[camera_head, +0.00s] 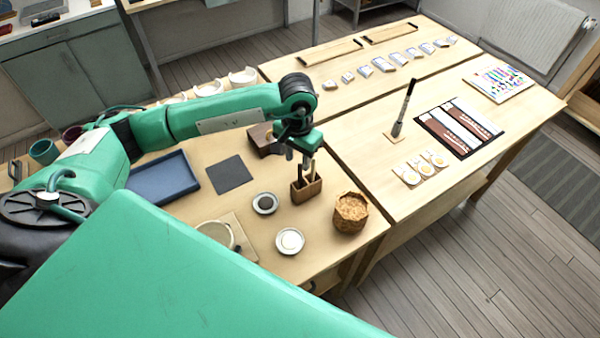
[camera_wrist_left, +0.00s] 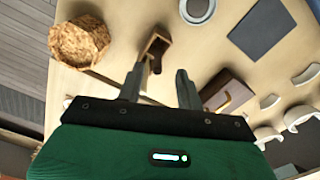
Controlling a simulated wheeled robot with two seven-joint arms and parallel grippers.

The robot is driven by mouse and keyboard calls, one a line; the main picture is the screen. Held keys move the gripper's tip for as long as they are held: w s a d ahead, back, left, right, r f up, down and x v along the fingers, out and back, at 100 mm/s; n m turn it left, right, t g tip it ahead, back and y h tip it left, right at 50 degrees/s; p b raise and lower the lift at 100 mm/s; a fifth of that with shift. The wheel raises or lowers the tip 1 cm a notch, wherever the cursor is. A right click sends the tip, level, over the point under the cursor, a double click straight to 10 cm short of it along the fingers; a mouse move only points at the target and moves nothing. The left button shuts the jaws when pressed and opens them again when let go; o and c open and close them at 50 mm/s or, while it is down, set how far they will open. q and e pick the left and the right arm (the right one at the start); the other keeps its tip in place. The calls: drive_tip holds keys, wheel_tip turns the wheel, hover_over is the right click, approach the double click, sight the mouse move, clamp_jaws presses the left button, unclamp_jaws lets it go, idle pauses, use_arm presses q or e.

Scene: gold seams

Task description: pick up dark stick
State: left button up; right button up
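A small wooden holder (camera_head: 307,190) stands on the near table, with thin sticks rising from it. In the left wrist view the holder (camera_wrist_left: 152,43) is just beyond my fingertips, and a dark stick (camera_wrist_left: 156,64) shows at it. My left gripper (camera_head: 302,158) is above the holder, pointing down. In the left wrist view its two fingers (camera_wrist_left: 160,80) are spread apart, with the dark stick in line with the gap and nothing clearly held. In the head view the fingers and sticks overlap, so contact cannot be told. My right gripper is out of view.
A woven basket (camera_head: 350,212) stands right of the holder. Two small round dishes (camera_head: 265,203) (camera_head: 290,241) lie in front and left. A dark wooden block (camera_head: 262,138), a dark grey mat (camera_head: 229,173) and a blue tray (camera_head: 163,178) are farther left. A brush (camera_head: 402,112) stands on the right table.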

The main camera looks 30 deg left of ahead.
sight(300, 184)
use_arm(q)
drive_tip(key=f, duration=0.2)
drive_tip(key=shift+w+a+f, duration=0.1)
drive_tip(key=shift+w+f, duration=0.15)
drive_tip(key=shift+f, duration=0.05)
drive_tip(key=shift+f+p, duration=0.15)
drive_tip(key=shift+p, duration=0.4)
drive_tip(key=f, duration=0.1)
drive_tip(key=f+p, duration=0.2)
drive_tip(key=f, duration=0.1)
drive_tip(key=shift+d, duration=0.3)
drive_tip(key=shift+f, duration=0.35)
clamp_jaws()
